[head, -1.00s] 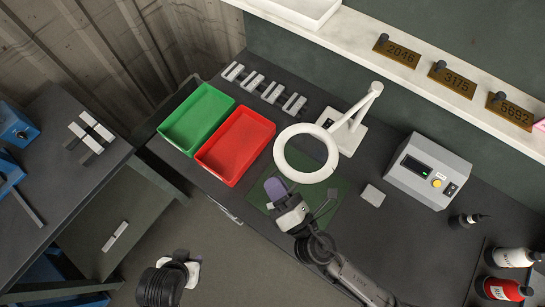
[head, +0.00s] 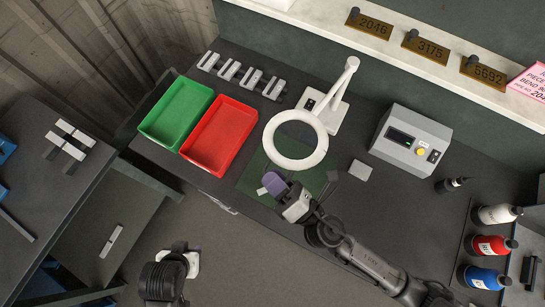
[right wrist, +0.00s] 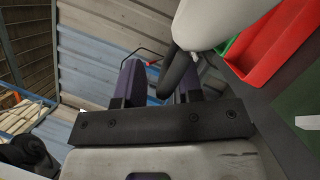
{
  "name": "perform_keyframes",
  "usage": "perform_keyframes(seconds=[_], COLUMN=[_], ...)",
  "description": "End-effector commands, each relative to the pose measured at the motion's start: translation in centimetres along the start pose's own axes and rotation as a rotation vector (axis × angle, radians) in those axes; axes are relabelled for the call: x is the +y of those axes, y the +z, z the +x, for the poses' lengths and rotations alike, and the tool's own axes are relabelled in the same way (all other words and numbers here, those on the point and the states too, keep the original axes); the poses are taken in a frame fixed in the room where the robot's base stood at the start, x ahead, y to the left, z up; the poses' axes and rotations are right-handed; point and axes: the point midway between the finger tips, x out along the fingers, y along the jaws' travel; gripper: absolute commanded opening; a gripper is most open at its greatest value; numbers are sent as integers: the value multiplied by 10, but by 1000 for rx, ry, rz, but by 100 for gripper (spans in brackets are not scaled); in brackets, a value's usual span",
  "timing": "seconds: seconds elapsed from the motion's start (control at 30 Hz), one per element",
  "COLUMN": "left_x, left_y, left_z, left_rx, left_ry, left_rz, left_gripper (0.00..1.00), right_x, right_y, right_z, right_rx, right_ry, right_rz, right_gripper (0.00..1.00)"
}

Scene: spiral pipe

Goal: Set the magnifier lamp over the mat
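The white magnifier lamp stands on the bench in the head view, its base (head: 318,112) behind and its ring head (head: 295,140) tilted out over the far part of the green mat (head: 256,178). My right gripper (head: 272,184) is just in front of the ring, above the mat. In the right wrist view its two purple fingers (right wrist: 158,85) are apart. The white ring (right wrist: 207,22) is close beyond them, with a dark rod-like part (right wrist: 177,66) by the right finger; contact cannot be told. My left gripper (head: 180,256) is low, off the bench; its fingers are unclear.
A green tray (head: 176,108) and a red tray (head: 219,136) lie left of the lamp, several grey blocks (head: 243,76) behind them. A grey box with a display (head: 410,140) and a small grey block (head: 360,170) are right.

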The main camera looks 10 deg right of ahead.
Motion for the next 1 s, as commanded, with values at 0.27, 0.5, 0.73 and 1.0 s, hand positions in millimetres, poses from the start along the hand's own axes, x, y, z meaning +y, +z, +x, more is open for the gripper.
perform_keyframes(seconds=[0.27,0.5,0.73,1.0], left_x=[-1,0,2,4], left_y=[0,0,3,12], left_z=[0,1,12,40], left_rx=[0,0,1,1], left_ry=[-2,0,5,7], left_rz=[2,0,-6,-9], left_gripper=[43,43,43,43], right_x=[-2,-3,-6,-8], right_y=[-1,-2,-4,-4], right_z=[0,-1,-22,-74], right_rx=[2,2,2,1], right_ry=[-4,-5,-8,-8], right_rz=[2,3,5,4], right_gripper=[36,36,36,36])
